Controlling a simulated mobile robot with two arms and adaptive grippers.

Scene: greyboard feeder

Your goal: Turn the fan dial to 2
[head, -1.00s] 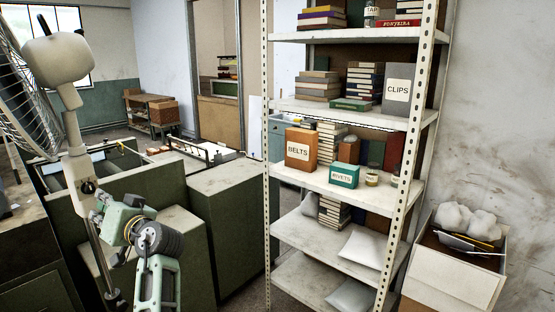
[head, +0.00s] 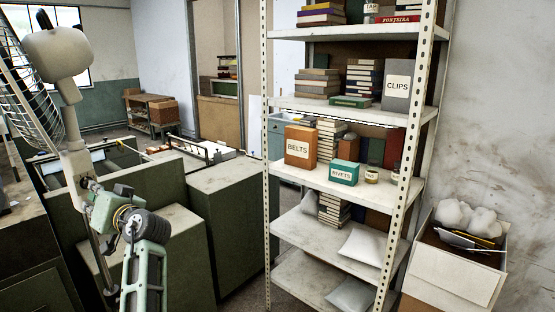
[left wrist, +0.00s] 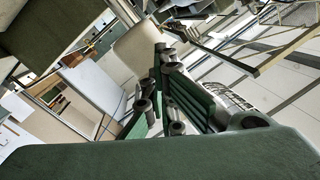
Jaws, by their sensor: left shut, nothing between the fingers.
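The fan stands at the left edge of the head view, with a pale housing (head: 58,54), a wire guard (head: 25,95) and a slim pale post (head: 75,150). No dial with readable numbers shows, so its setting cannot be told. My left gripper (head: 88,184) is at the fan's post, below the housing; I cannot tell whether it touches. In the left wrist view its fingers (left wrist: 168,62) are together with nothing between them. My right gripper is out of view.
A metal shelf (head: 345,181) with books and boxes stands right of centre. Green cabinets (head: 225,190) fill the space behind my left arm.

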